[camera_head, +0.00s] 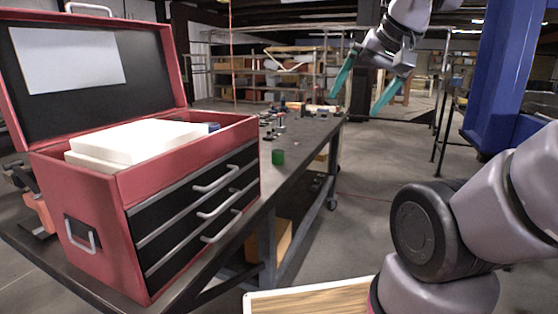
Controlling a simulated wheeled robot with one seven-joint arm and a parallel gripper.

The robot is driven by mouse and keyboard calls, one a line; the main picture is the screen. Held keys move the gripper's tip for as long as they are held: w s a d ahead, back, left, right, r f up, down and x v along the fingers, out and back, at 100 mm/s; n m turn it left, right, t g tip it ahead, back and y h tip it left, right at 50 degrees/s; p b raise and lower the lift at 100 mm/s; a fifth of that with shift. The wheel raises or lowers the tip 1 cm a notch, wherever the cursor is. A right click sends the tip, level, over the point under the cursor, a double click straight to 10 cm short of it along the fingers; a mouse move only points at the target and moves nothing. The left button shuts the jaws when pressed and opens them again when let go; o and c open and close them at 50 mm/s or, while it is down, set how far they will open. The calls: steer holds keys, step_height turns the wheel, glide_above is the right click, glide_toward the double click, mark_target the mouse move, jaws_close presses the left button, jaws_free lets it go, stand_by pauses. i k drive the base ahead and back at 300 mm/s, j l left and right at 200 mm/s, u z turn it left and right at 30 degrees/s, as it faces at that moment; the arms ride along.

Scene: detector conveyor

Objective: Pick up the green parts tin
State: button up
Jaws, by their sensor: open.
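The green parts tin (278,157) is a small green cylinder standing upright on the dark workbench (300,146), just right of the red toolbox. My gripper (353,104) is at the upper right of the head view, with two teal fingers spread apart and nothing between them. It hangs in the air above and to the right of the tin, clear of the bench's right edge in the picture. Nothing hides the tin in this view.
A large open red toolbox (82,212) with black drawers and white blocks inside fills the bench's near left. Several small dark parts lie on the bench beyond the tin. A blue column (499,80) stands at right. Open floor lies right of the bench.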

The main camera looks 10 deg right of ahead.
mark_target(277, 155)
steer(key=i+l, duration=0.1)
steer(key=i, duration=0.85)
